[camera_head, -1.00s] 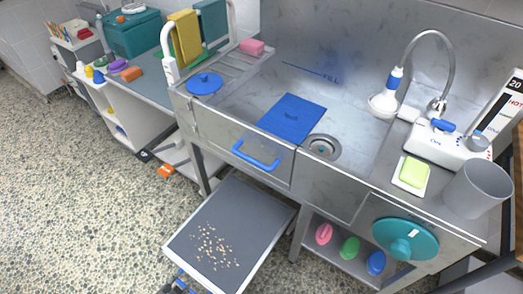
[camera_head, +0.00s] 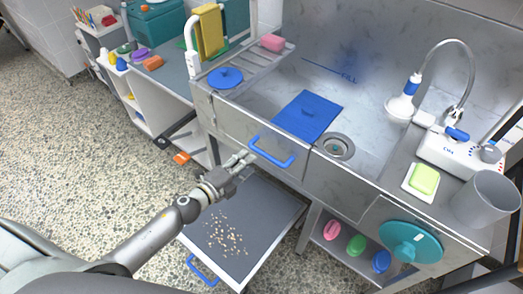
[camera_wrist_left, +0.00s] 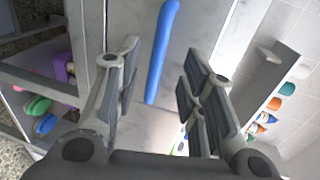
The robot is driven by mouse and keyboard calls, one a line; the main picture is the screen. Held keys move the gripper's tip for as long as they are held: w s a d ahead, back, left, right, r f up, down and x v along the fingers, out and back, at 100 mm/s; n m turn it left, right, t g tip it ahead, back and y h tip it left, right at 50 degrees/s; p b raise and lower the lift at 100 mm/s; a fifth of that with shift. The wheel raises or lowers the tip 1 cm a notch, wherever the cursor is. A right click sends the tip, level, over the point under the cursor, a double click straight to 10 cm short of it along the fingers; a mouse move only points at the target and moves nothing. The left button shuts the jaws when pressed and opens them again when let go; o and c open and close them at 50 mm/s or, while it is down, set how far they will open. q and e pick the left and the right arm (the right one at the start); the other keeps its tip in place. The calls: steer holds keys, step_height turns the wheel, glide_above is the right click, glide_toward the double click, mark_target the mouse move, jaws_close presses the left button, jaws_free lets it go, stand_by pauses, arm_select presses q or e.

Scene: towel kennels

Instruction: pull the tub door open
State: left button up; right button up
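The tub door (camera_head: 233,127) is a grey metal panel in the front of the steel tub (camera_head: 335,188). It looks shut, flush with the front. A blue bar handle (camera_head: 272,156) is fixed across it. My left gripper (camera_head: 246,158) is just in front of the door at the handle's left end. In the left wrist view, the blue handle (camera_wrist_left: 162,50) runs lengthwise between the two spread fingers of the left gripper (camera_wrist_left: 163,68), with gaps on both sides. The fingers are open and not closed on it. My right gripper is in neither view.
A grey tray with brown kibble (camera_head: 262,215) sticks out below the door, under my left arm. A blue mat (camera_head: 307,117) and a drain (camera_head: 335,147) are inside the tub. A towel rail (camera_head: 192,60) stands at its left end.

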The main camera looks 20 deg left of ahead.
mark_target(260, 150)
arm_select(q)
steer(key=x, duration=0.8)
jaws_close()
steer(key=shift+a, duration=0.1)
